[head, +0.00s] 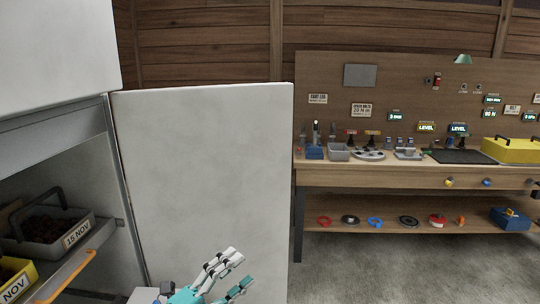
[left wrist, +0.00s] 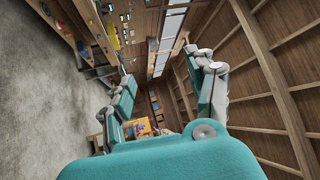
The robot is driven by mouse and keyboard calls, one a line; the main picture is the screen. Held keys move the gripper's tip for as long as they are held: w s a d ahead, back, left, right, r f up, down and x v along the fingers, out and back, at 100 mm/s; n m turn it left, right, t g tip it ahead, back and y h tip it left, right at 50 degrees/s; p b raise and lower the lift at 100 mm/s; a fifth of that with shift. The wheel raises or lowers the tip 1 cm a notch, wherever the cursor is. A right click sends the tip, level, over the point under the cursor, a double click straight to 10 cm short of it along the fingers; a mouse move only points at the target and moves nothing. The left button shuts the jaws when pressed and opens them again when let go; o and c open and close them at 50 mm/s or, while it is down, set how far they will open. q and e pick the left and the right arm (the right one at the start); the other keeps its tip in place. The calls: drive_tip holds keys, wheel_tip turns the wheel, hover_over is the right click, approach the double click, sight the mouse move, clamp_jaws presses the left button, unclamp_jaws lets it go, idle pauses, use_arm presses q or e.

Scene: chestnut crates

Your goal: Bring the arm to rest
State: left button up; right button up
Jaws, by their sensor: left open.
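My left gripper (head: 238,272) shows at the bottom of the head view, in front of the lower part of a white door panel. Its teal and grey fingers are apart and nothing is between them. In the left wrist view the same gripper (left wrist: 165,90) has its fingers spread wide, with the room's wooden wall and floor beyond. My right gripper is in neither view.
An open white cabinet (head: 60,125) at left holds a grey crate (head: 45,232) marked 15 NOV and a yellow crate (head: 20,275). Its door (head: 205,170) stands open. A wooden workbench (head: 400,172) with tools and a yellow crate (head: 515,150) stands at right. Grey floor is clear.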

use_arm(q)
drive_tip(key=a+f+n+t+y, duration=0.55)
drive_tip(key=a+n+y, duration=0.55)
drive_tip(key=n+y, duration=0.45)
drive_tip(key=s+a+f+n+g+y, duration=0.2)
drive_tip(key=s+a+f+n+g, duration=0.35)
drive_tip(key=f, duration=0.35)
drive_tip(key=s+d+f+n+g+h, duration=0.1)
drive_tip(key=s+f+n+g, duration=0.1)
drive_tip(key=s+f+g, duration=0.6)
drive_tip(key=s+d+f+n+g+h, duration=0.15)
drive_tip(key=s+f, duration=0.35)
drive_tip(key=s, duration=0.8)
wheel_tip(320, 180, down, 24)
drive_tip(key=g+y, duration=0.1)
drive_tip(key=g, duration=0.1)
drive_tip(key=s+a+f+g, duration=0.1)
drive_tip(key=s+a+f, duration=0.2)
drive_tip(key=s+f, duration=1.5)
drive_tip(key=shift+m, duration=0.45)
